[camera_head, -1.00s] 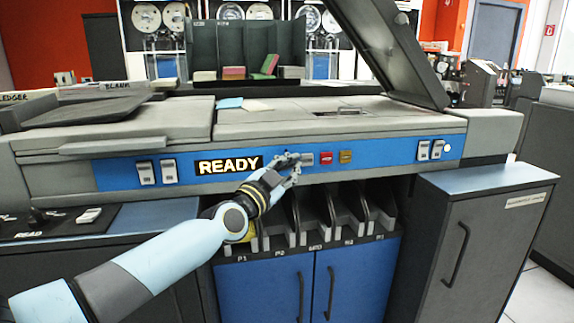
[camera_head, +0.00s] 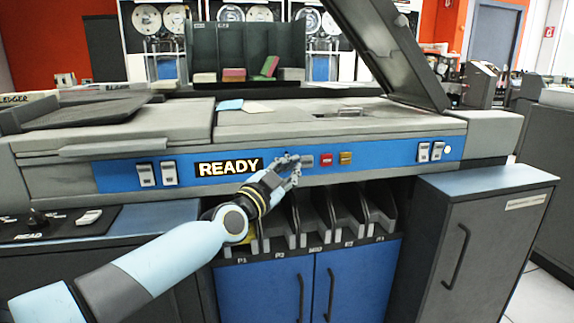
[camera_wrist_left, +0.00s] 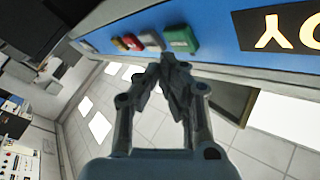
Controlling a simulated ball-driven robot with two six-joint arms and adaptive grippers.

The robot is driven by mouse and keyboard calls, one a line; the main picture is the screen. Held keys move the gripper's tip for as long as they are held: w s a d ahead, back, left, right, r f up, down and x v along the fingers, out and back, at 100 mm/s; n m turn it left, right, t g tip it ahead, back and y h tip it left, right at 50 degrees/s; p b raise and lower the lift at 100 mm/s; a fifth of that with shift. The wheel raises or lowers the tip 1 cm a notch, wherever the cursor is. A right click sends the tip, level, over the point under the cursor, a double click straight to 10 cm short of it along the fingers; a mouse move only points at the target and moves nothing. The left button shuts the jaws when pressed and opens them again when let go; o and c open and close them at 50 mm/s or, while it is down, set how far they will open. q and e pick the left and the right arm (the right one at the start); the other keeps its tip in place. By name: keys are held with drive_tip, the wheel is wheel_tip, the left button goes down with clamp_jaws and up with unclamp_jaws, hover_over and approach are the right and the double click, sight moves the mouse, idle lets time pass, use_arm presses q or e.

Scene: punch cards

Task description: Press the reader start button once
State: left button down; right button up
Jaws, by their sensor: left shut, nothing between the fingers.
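The card reader's blue front panel (camera_head: 384,152) carries a lit READY sign (camera_head: 228,167) and a row of small buttons. A green button (camera_wrist_left: 181,39) shows in the left wrist view; in the head view it is mostly hidden by my gripper. Beside it are a grey button (camera_head: 307,160), a red button (camera_head: 327,160) and an amber button (camera_head: 345,158). No start label is readable. My left gripper (camera_head: 293,165) is shut and empty, its fingertips (camera_wrist_left: 171,62) close to the green button. I cannot tell whether they touch it. My right gripper is not in view.
Slanted card pockets (camera_head: 342,215) lie under the panel, above blue cabinet doors (camera_head: 356,282). White rocker switches (camera_head: 157,174) sit left of the sign, with more at the panel's right. A raised dark lid (camera_head: 385,45) stands above the machine.

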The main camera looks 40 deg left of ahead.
use_arm(q)
drive_tip(key=shift+w+a, duration=0.1)
idle(0.3)
drive_tip(key=shift+w+a, duration=0.2)
